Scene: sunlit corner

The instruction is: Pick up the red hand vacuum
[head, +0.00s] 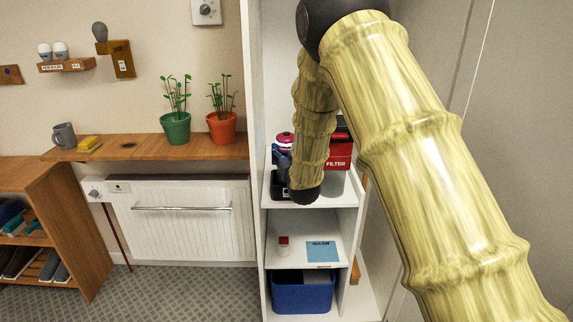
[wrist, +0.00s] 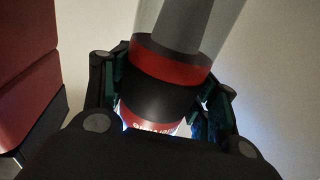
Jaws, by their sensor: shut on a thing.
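In the wrist view my gripper (wrist: 165,100) is shut around a round thing with a grey see-through end, a red band, a black band and a red part with white lettering; I take it for the red hand vacuum (wrist: 163,68). A finger lies on each side of it. Its lower part is hidden behind the gripper body. In the head view my arm covers most of the upper shelf, so the gripper and the held thing cannot be made out clearly there.
On the white shelf unit (head: 257,100), a red box marked FILTER (head: 339,155) stands right of my arm. A pink-and-dark thing (head: 285,140) shows to its left. Below are a blue card (head: 321,251) and blue bin (head: 303,293). Potted plants stand on the left ledge (head: 110,147).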

